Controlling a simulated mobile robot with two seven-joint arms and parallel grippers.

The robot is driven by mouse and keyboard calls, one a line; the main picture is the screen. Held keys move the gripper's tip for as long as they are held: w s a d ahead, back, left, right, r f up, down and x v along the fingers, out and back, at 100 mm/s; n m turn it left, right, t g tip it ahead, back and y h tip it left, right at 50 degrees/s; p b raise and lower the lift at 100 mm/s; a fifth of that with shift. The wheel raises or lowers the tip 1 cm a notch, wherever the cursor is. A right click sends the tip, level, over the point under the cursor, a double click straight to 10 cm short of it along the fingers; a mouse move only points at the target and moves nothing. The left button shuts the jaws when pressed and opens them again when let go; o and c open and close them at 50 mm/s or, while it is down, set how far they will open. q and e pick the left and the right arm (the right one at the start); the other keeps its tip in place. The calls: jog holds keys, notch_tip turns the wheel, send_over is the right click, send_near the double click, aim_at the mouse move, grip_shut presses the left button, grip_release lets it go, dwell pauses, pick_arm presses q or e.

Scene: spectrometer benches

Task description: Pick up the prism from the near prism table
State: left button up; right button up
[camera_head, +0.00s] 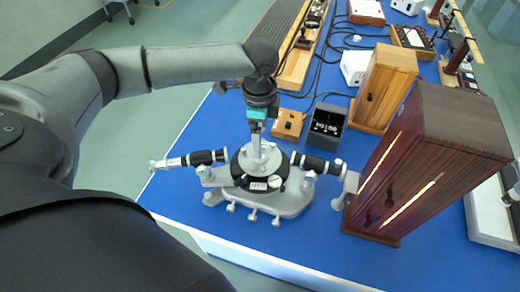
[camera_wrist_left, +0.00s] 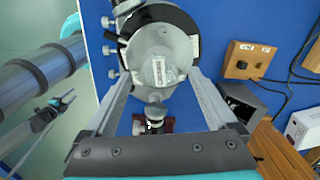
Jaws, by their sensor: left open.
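The near spectrometer (camera_head: 265,195) stands on the blue bench, with a round grey prism table (camera_head: 262,160) at its middle. In the left wrist view, a small clear block that looks like the prism (camera_wrist_left: 158,71) sits on the pale round prism table (camera_wrist_left: 160,40). My left gripper (camera_head: 257,148) points down over this table. In the left wrist view the fingers of my left gripper (camera_wrist_left: 158,82) are apart, one on each side of the prism, with nothing visibly held. In the head view the prism is hard to make out behind the fingers. My right gripper is not in view.
Black telescope tubes stick out on both sides of the spectrometer. A tall dark wooden cabinet (camera_head: 420,165) stands close on the right. Behind are a black box (camera_head: 327,125), a small wooden block (camera_head: 288,125) and loose cables. The bench's front edge is near.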

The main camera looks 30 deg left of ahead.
pick_arm(q)
notch_tip(320, 180, down, 4)
jog(key=shift+r, duration=0.2)
grip_shut()
dwell(0.7)
